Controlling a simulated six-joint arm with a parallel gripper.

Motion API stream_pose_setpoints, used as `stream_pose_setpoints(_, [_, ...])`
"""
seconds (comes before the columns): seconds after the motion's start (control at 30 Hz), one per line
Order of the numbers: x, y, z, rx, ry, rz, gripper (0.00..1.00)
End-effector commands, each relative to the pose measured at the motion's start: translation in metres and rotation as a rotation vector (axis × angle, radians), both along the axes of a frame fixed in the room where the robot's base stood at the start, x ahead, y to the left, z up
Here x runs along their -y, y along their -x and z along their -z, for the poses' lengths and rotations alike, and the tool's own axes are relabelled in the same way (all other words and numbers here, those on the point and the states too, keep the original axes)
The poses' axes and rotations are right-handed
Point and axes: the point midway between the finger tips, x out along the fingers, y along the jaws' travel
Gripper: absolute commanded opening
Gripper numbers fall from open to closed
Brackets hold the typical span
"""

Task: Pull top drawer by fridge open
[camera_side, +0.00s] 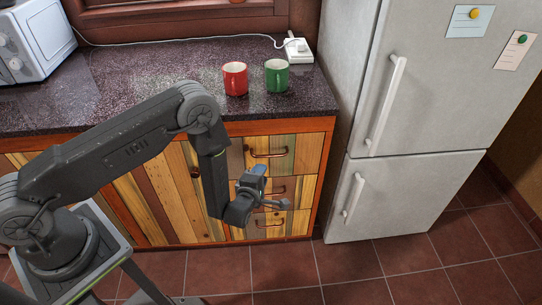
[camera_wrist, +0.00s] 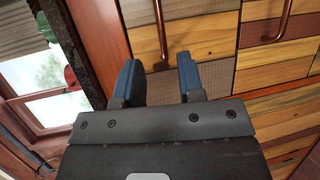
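The top drawer (camera_side: 308,157) is the uppermost of the wooden drawers just left of the fridge, and it looks shut. Its dark copper handle (camera_side: 268,154) shows across its front. In the side view my gripper (camera_side: 270,200) is in front of the drawers, lower in the picture than this handle, and hides part of the lower fronts. In the wrist view my gripper (camera_wrist: 160,78) is open, with two blue fingers apart and nothing held. The top drawer handle (camera_wrist: 160,30) lies beyond the fingertips, its near end in line with the gap.
The grey fridge (camera_side: 420,120) stands close right of the drawers. A red mug (camera_side: 235,79) and a green mug (camera_side: 277,76) stand on the dark counter (camera_side: 150,65). Another drawer handle (camera_wrist: 279,22) shows in the wrist view. The tiled floor (camera_side: 285,265) ahead is clear.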

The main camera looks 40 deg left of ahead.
Motion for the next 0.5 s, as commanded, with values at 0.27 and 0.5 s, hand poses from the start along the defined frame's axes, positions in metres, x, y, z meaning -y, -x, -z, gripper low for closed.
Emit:
stream_pose_setpoints(0.27, [-0.023, -0.054, 0.011, 0.001, 0.000, -0.002, 0.35])
stream_pose_setpoints(0.5, [-0.036, -0.088, 0.018, -0.001, -0.001, -0.001, 0.35])
